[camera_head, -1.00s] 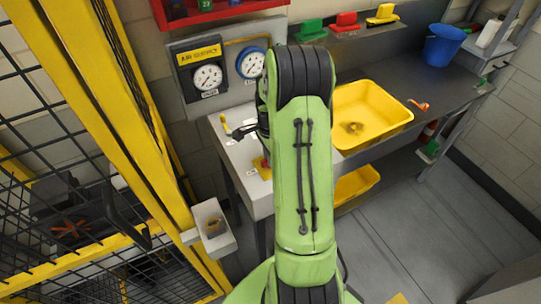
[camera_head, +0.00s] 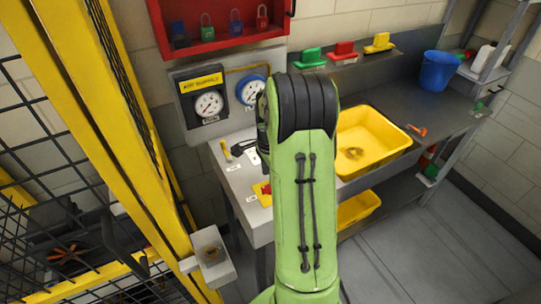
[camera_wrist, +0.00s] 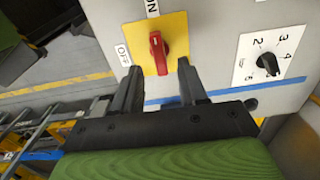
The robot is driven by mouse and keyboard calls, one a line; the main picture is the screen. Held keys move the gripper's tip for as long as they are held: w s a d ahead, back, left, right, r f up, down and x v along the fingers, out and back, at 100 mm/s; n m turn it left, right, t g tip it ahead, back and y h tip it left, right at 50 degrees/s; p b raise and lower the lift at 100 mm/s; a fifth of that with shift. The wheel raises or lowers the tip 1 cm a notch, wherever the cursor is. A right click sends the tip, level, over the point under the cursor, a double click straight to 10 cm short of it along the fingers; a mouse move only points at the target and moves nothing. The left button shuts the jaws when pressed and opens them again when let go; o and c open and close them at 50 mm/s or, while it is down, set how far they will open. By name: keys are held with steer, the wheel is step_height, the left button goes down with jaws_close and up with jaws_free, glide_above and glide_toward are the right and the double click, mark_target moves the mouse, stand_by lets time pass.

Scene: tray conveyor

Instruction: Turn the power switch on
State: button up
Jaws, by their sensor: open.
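The power switch is a red rotary handle (camera_wrist: 158,53) on a yellow plate (camera_wrist: 176,31), set in a pale panel. In the wrist view an ON label stands by the plate's top edge and an OFF label at its left. The handle lies roughly along the ON direction in the picture, though its pointing end is hard to tell. My gripper (camera_wrist: 158,72) is open, with one dark finger on each side of the handle's lower end. I cannot tell whether either finger touches it. In the head view my arm hides most of my gripper, and the yellow plate (camera_head: 261,193) shows partly beside the arm.
A black numbered dial (camera_wrist: 268,63) sits right of the switch. A yellow tub (camera_head: 375,135) stands on the bench right of my arm. Yellow fence posts (camera_head: 110,120) rise at the left, with a small grey box (camera_head: 210,255) beside them. Gauges (camera_head: 208,104) hang behind.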

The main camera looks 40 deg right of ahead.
step_height(320, 180, up, 12)
steer(key=p, duration=0.1)
steer(key=shift+f, duration=0.1)
stand_by(0.4)
steer(key=s+a+r+n+t+h, duration=0.1)
steer(key=s+a+r+n, duration=0.1)
steer(key=a+r+n, duration=0.4)
steer(key=s+a+r+n+t, duration=0.1)
steer(key=s+a+n, duration=0.15)
steer(key=a, duration=0.45)
steer(key=s+a+n+t+y, duration=0.1)
steer(key=s+a+n+t, duration=0.2)
steer(key=s+a+n, duration=0.7)
steer(key=s+n, duration=0.1)
steer(key=n, duration=0.2)
steer(key=shift+s+a+f+t, duration=0.2)
steer(key=shift+s+f+t, duration=0.05)
steer(key=shift+s+t, duration=0.05)
